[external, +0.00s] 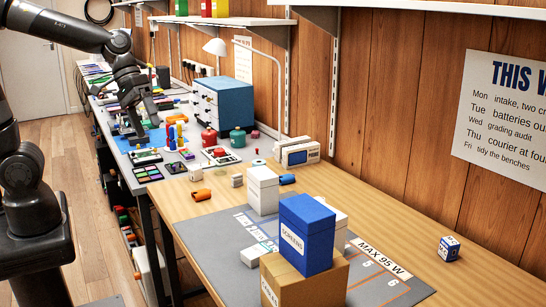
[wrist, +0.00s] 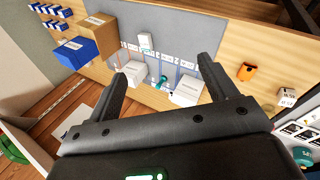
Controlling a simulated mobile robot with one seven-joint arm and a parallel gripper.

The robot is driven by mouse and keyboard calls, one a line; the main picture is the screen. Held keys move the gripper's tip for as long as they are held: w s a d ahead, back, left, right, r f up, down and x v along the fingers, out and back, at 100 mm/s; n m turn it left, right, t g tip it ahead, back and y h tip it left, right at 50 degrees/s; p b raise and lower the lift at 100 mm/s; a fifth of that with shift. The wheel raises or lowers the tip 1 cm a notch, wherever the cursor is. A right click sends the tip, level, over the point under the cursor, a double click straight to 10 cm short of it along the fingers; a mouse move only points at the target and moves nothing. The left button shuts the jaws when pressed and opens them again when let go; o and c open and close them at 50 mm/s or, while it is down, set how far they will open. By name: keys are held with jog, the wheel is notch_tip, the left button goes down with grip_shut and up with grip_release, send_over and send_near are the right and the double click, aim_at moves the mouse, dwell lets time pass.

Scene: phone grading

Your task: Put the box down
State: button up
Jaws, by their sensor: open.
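My gripper (external: 138,128) is over the far grey bench in the external view. In the wrist view my gripper (wrist: 162,86) has its two fingers spread wide with nothing held between them. A blue box labelled SCREENS (external: 307,235) sits on a cardboard box (external: 325,283) on the near wooden bench. A tall white box (external: 263,192) stands behind it on the grey mat (external: 205,243). Another white box (external: 340,226) is partly hidden by the blue box. In the wrist view two white boxes (wrist: 133,72) (wrist: 188,92) lie beyond the fingers, apart from them. Which box the task means is unclear.
A small white item (external: 256,254) lies on the mat. A blue drawer unit (external: 222,103) stands on the cluttered far bench. The wooden bench's right side is mostly clear.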

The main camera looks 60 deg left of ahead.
jog(key=s+a+m+t+y, duration=0.1)
jog(key=s+a, duration=0.3)
jog(key=a, duration=0.4)
jog(key=s+a+m+t+y, duration=0.2)
jog(key=s+a+y, duration=0.2)
jog(key=a, duration=0.4)
jog(key=shift+s+r+y, duration=0.3)
jog(key=shift+s+r, duration=0.15)
jog(key=shift+s, duration=0.05)
